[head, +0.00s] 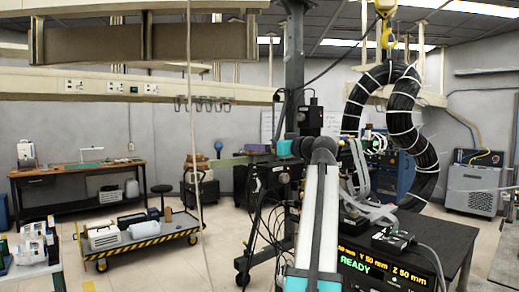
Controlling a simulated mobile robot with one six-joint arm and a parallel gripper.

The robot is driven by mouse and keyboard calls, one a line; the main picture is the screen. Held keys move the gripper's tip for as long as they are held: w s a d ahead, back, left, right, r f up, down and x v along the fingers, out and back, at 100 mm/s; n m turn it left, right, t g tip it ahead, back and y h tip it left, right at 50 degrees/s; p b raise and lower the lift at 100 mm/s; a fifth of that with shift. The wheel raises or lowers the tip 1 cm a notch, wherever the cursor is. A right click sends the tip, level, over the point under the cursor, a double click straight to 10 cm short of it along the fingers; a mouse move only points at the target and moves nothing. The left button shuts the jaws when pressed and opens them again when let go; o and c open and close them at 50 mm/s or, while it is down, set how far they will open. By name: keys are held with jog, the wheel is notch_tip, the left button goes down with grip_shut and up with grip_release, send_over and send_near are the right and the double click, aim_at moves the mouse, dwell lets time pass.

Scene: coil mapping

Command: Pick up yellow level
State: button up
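I cannot make out a yellow level for certain. A long, flat olive-green bar (236,161) lies level behind the arm in the middle of the view, but I cannot tell what it is. My gripper cannot be made out; the arm's far end is lost among dark equipment and cables.
At right are a dark table (455,256) with a green-lettered display (375,268), and a hanging black coil (405,120).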

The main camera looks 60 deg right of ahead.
jog(key=shift+p+x, duration=0.65)
jog(key=shift+x, duration=1.25)
jog(key=shift+a+r, duration=0.1)
jog(key=c, duration=0.9)
jog(key=shift+r, duration=0.1)
jog(key=shift+r+b, duration=0.85)
jog(key=shift+r, duration=0.8)
jog(key=s+a+r+b, duration=0.1)
jog(key=s+a+b, duration=0.3)
jog(key=s+a, duration=0.5)
jog(key=shift+s+r, duration=0.25)
jog(key=shift+s, duration=1.85)
